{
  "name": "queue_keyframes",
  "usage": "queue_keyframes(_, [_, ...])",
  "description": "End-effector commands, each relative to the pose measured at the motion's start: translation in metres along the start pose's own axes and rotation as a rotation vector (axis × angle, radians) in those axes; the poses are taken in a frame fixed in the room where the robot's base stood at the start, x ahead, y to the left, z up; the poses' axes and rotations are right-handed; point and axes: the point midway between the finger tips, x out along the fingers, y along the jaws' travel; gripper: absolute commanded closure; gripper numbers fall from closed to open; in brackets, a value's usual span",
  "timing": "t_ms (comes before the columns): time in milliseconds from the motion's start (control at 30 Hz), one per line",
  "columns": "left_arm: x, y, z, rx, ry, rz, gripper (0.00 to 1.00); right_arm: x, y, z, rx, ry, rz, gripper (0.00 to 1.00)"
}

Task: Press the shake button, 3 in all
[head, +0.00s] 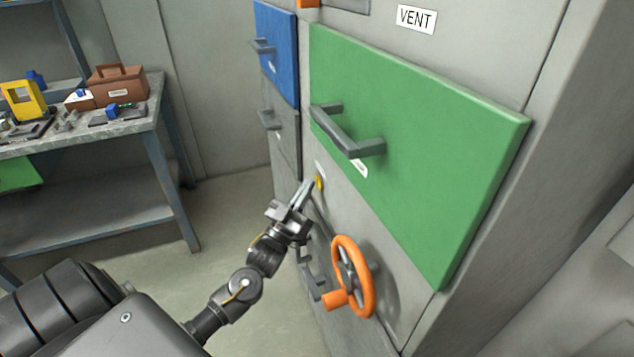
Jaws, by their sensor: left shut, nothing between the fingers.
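A small yellow button (320,183) sits on the grey cabinet front, below the left part of the green panel, with a small white label (320,170) just above it; the label is too small to read. My left gripper (307,186) is shut and empty, with its fingertips close to the yellow button at its left. I cannot tell whether they touch it. My right gripper is not in view.
The green panel (430,130) has a protruding grey handle (345,135). An orange handwheel (367,290) and a grey handle (310,277) stick out below the button. A blue panel (278,62) is at upper left. A cluttered workbench (80,132) stands at far left.

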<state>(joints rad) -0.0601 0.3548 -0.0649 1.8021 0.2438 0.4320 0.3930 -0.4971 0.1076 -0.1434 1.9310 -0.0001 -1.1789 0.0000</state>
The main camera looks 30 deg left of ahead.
Motion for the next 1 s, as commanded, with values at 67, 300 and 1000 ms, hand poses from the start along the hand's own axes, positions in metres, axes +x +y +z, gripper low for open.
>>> queue_keyframes(67, [-0.0002,0.0001,0.0001,0.000,0.000,0.000,1.00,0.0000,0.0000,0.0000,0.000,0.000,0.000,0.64])
queue_keyframes(300, [0.0002,0.0004,0.0003,0.000,0.000,0.000,1.00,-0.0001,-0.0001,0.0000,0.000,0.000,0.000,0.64])
queue_keyframes(1000, [0.0058,0.0049,0.0045,-0.001,0.000,0.001,1.00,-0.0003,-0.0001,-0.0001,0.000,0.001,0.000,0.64])
